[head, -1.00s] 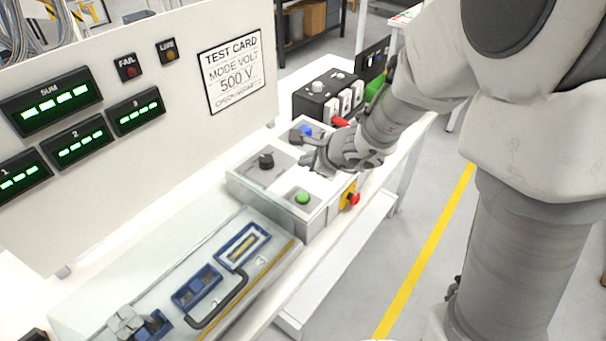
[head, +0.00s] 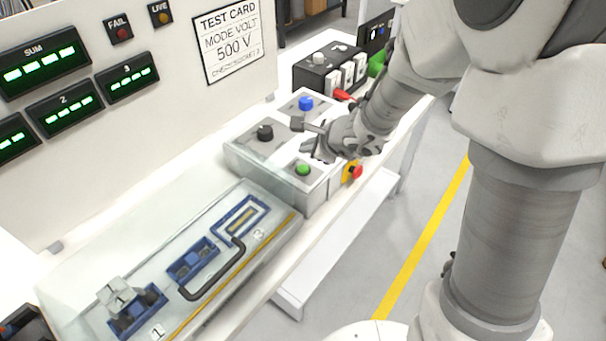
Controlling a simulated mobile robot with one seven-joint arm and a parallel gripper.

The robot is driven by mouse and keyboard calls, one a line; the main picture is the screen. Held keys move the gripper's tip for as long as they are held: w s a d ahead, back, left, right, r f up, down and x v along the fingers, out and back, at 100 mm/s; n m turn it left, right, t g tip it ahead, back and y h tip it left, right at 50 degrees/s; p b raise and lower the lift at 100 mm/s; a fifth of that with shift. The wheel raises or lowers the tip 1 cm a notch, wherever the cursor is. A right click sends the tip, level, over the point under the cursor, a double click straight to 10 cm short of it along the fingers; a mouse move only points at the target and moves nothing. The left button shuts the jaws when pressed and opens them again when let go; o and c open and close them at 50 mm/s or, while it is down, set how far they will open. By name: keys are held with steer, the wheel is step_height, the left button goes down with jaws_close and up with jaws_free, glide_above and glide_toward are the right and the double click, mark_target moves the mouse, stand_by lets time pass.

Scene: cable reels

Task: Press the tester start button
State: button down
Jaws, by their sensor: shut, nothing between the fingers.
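The tester control box (head: 318,200) is a pale grey box on the bench. It carries a green button (head: 303,168) on its near panel, a black knob (head: 265,132) at the left and a blue button (head: 306,103) at the back. A red mushroom button on a yellow base (head: 353,172) is on its right side. I cannot read any label by the green button. My gripper (head: 311,147) is shut and empty, low over the box just behind the green button. I see a small gap between them. The gripper hides the middle of the box top.
A clear-covered fixture (head: 215,285) with a black handle and blue holders lies left of the box. An upright panel (head: 150,140) holds green displays, FAIL and LIVE lamps and a test card. A black switch unit (head: 325,72) stands behind the box.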

mark_target(307, 170)
steer(key=shift+f+b, duration=1.4)
steer(key=shift+f, duration=0.3)
stand_by(0.7)
steer(key=shift+f+b, duration=0.45)
steer(key=shift+b, duration=0.2)
steer(key=shift+f+b, duration=0.4)
steer(key=shift+b, duration=0.15)
stand_by(0.5)
steer(key=shift+r, duration=0.15)
steer(key=shift+r+p, duration=0.6)
steer(key=shift+r, duration=0.1)
steer(key=shift+r, duration=0.1)
steer(key=shift+r+p, duration=2.05)
steer(key=shift+r, duration=0.35)
